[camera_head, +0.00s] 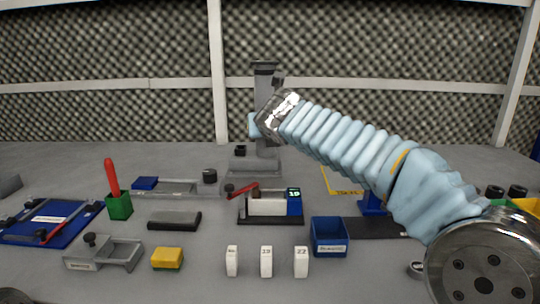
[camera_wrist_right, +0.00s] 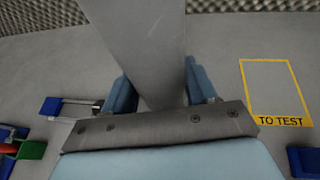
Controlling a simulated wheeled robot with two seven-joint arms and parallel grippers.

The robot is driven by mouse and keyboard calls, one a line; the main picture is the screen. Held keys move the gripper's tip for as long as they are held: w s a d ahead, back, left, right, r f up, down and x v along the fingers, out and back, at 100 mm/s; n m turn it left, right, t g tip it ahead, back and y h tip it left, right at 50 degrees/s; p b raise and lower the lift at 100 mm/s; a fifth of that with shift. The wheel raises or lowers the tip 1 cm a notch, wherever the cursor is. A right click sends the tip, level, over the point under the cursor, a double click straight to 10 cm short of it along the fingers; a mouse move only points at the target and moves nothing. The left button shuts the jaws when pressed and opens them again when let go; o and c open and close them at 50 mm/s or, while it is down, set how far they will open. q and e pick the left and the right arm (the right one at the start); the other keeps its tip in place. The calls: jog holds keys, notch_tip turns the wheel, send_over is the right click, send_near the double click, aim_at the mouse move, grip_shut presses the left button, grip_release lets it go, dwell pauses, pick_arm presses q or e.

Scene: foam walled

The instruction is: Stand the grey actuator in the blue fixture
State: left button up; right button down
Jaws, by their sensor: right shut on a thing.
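My right gripper (camera_head: 256,126) comes in from the right and is shut on a tall grey post, which I take for the grey actuator (camera_head: 266,90). The post stands upright with a wider top. In the right wrist view the actuator (camera_wrist_right: 150,50) rises between the blue fingers, and its lower end is hidden. Below it in the head view is a grey base (camera_head: 252,170); I cannot tell whether they touch. A blue piece (camera_head: 373,203), probably the fixture, shows partly behind my right arm, right of the gripper.
The yellow "TO TEST" outline (camera_wrist_right: 279,119) lies right of the gripper. A blue bin (camera_head: 329,248), a white-and-blue device (camera_head: 268,206), a green holder with a red handle (camera_head: 119,207) and several white numbered blocks (camera_head: 266,262) stand nearer. A foam wall closes the back.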

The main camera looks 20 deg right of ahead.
aim_at(276, 153)
jog(key=f, duration=0.1)
jog(key=w+d+f, duration=0.1)
jog(key=d+f, duration=0.1)
jog(key=shift+w+d+f, duration=0.2)
jog(key=shift+w+f, duration=0.15)
jog(key=shift+f, duration=0.05)
jog(key=f, duration=0.3)
jog(key=shift+w+d+f, duration=0.15)
jog(key=shift+d+f, duration=0.1)
jog(key=shift+f, duration=0.1)
jog(key=shift+f, duration=0.2)
jog(key=shift+c, duration=1.7)
grip_release()
jog(key=shift+r, duration=0.25)
jog(key=b+v, duration=0.1)
jog(key=v, duration=1.1)
jog(key=shift+f, duration=0.2)
